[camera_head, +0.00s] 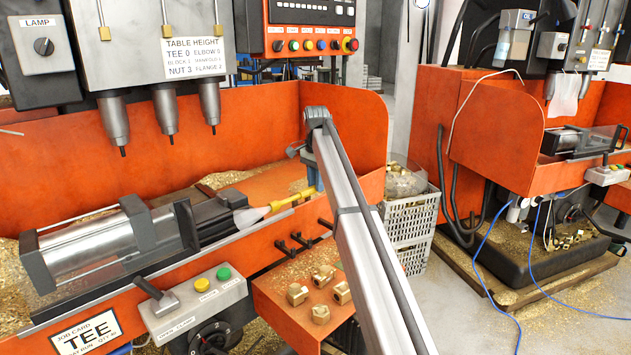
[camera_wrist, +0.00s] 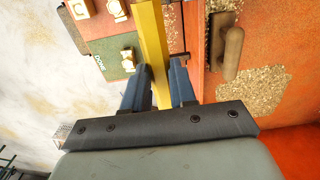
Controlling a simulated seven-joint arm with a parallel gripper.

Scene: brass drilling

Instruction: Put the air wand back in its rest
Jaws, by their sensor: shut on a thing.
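My gripper (camera_head: 315,188) is at the right end of the drilling table, its blue fingers pointing down. It is shut on the yellow handle (camera_head: 284,203) of a tool, also between the fingers in the wrist view (camera_wrist: 151,45). The tool lies nearly level, pointing left to a pale flared tip (camera_head: 250,216) beside the dark vise jaw (camera_head: 210,214). Several dark pegs (camera_head: 296,241) stick out from the machine's front.
Brass fittings (camera_head: 321,314) lie on an orange shelf below my arm. The wrist view shows a green DONE area (camera_wrist: 112,64) and a brown handle (camera_wrist: 233,52). Orange walls enclose the table.

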